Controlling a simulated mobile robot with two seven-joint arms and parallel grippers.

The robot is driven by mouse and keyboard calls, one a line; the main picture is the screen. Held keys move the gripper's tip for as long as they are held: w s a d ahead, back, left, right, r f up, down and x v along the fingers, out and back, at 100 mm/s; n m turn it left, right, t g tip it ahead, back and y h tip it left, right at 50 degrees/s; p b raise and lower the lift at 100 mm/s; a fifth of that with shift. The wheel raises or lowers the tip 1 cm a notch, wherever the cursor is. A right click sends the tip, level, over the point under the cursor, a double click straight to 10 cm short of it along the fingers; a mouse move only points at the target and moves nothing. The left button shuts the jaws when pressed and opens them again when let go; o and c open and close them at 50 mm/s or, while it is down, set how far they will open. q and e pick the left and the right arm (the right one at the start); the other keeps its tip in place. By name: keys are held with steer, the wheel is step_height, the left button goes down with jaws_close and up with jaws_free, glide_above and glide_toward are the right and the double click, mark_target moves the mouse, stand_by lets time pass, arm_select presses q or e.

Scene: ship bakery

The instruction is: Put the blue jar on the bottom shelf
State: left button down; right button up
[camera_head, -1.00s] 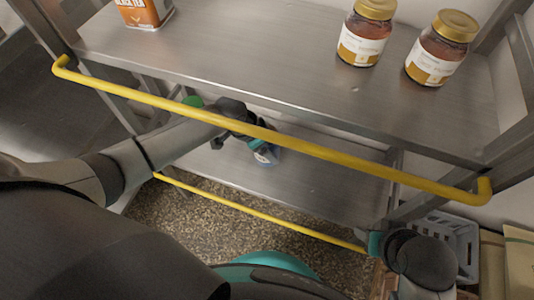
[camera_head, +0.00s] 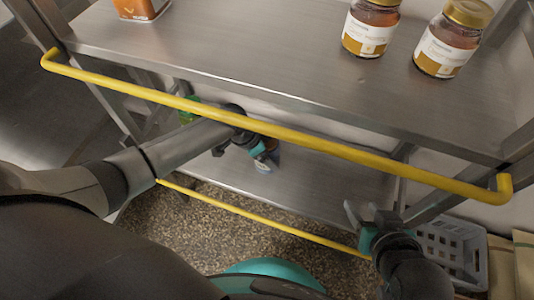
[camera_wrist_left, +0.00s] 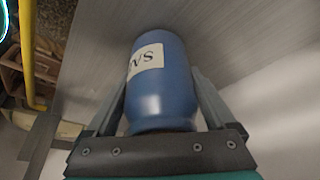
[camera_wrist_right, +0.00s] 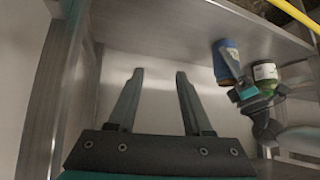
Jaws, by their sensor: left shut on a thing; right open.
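The blue jar (camera_wrist_left: 165,85), with a pale label, is held between the fingers of my left gripper (camera_wrist_left: 160,105) in the left wrist view. In the head view, my left gripper (camera_head: 252,148) reaches under the upper shelf, and the partly hidden jar (camera_head: 264,164) shows over the bottom shelf (camera_head: 325,195). The right wrist view also shows the jar (camera_wrist_right: 229,66) close to the shelf surface (camera_wrist_right: 150,28); I cannot tell whether they touch. My right gripper (camera_head: 368,218) is open and empty by the shelf's right end.
The upper shelf (camera_head: 230,55) carries two honey-coloured jars (camera_head: 370,28) (camera_head: 446,40) and an orange tin (camera_head: 140,8). Yellow rails (camera_head: 300,137) (camera_head: 250,214) run along both shelf fronts. A green-and-white container (camera_wrist_right: 265,72) stands near the blue jar. A grey crate (camera_head: 450,245) sits at right.

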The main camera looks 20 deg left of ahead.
mark_target(274, 147)
arm_select(q)
steer(key=shift+w+r, duration=0.1)
jaws_free()
steer(key=shift+f, duration=0.2)
arm_select(e)
steer(key=shift+a, duration=0.15)
arm_select(q)
steer(key=shift+s+a+r+p, duration=0.1)
steer(key=shift+s+r+p, duration=0.1)
steer(key=shift+r+p, duration=0.25)
steer(key=shift+p+v, duration=0.5)
steer(key=shift+v, duration=0.45)
steer(key=p+v, duration=0.2)
steer(key=v, duration=0.2)
steer(key=shift+p, duration=0.35)
steer(key=shift+s+a+r, duration=0.15)
steer(key=shift+r, duration=0.25)
arm_select(e)
steer(key=s+d+f+g+h, duration=0.2)
steer(key=s+d+f+g, duration=0.2)
steer(key=f, duration=0.1)
steer(key=shift+d+m+g, duration=0.3)
steer(key=shift+d, duration=0.05)
